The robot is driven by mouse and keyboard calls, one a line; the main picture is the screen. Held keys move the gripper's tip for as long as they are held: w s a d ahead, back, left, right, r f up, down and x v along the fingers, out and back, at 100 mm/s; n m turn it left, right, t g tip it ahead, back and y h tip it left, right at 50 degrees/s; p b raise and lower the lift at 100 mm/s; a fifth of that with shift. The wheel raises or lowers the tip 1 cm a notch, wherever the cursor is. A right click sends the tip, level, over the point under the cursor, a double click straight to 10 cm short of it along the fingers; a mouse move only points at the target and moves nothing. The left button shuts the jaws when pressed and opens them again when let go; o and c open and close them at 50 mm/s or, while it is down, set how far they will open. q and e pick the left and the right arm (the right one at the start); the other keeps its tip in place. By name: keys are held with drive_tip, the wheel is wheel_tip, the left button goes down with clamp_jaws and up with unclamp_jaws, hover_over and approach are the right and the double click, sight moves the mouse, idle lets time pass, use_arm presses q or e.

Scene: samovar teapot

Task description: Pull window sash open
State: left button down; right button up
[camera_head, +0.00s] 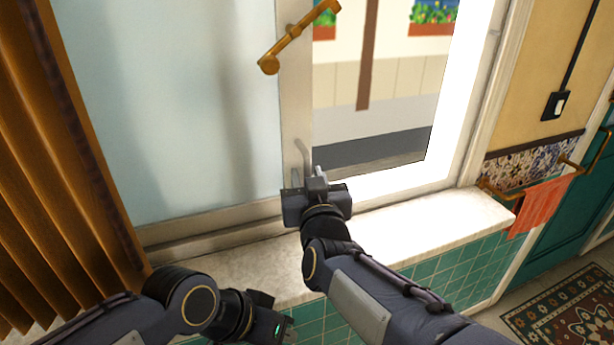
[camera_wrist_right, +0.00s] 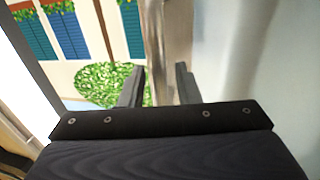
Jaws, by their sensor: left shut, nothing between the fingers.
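The window sash (camera_head: 294,110) has a pale frame and a frosted, bluish pane. A brass handle (camera_head: 297,38) sits tilted on its upright edge. My right gripper (camera_head: 304,160) is at the lower part of that edge, just above the sill. In the right wrist view its two fingers (camera_wrist_right: 160,85) are apart, with the sash's upright edge (camera_wrist_right: 168,45) showing between and beyond them. I cannot tell whether a finger touches it. My left gripper (camera_head: 285,328) is shut and empty, low in front of the tiles below the sill.
The pale stone sill (camera_head: 425,222) runs under the window. Brown slatted shutters or curtains (camera_head: 60,170) stand at the left. A street shows through the clear opening right of the sash. An orange towel (camera_head: 540,205) hangs on a brass rail at the right.

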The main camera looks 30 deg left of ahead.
drive_tip(key=v, duration=0.7)
drive_tip(key=shift+b, duration=0.3)
drive_tip(key=shift+s+d, duration=0.1)
drive_tip(key=w+d+f+m+g+h+p, duration=0.1)
drive_tip(key=w+d+m+g+h, duration=0.15)
drive_tip(key=d, duration=0.95)
drive_tip(key=w+d+f+m+g+h+p, duration=0.1)
drive_tip(key=d+m, duration=0.2)
drive_tip(key=d, duration=1)
drive_tip(key=s+d+f+m+g+h, duration=0.1)
drive_tip(key=s+d+f, duration=0.2)
drive_tip(key=s+d, duration=0.3)
drive_tip(key=s+d+f+m+g+h+p, duration=0.1)
drive_tip(key=s+d+f+m+g+h, duration=0.1)
drive_tip(key=s+d, duration=0.4)
drive_tip(key=s+d+f+m+g+h+p, duration=0.1)
drive_tip(key=s+d+f, duration=0.4)
drive_tip(key=s+d, duration=0.1)
drive_tip(key=shift+s+d, duration=0.25)
drive_tip(key=shift+d, duration=0.25)
drive_tip(key=shift+g+h, duration=0.25)
